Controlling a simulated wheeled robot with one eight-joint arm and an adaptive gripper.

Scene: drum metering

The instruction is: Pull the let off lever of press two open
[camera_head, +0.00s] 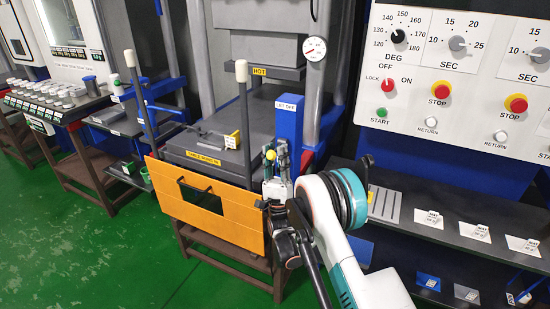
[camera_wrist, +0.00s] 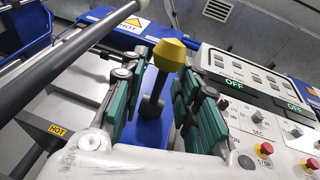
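The let off lever, a dark rod with a yellow faceted knob (camera_wrist: 169,54), stands at a blue housing in the wrist view. In the head view its yellow knob (camera_head: 270,155) shows just below the blue LET OFF box (camera_head: 289,118). My gripper (camera_head: 279,163) is at the lever in front of the press. In the wrist view my gripper (camera_wrist: 158,82) is open, its green-padded fingers on either side of the rod. A gap shows between the rod and the fingers. The lever's lower end is partly hidden.
An orange panel (camera_head: 205,205) with a dark handle is left of my gripper. Two upright grey bars with white ends (camera_head: 244,110) rise beside the press. The white control panel (camera_head: 460,80) with red stop buttons is to the right, above a dark shelf with cards.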

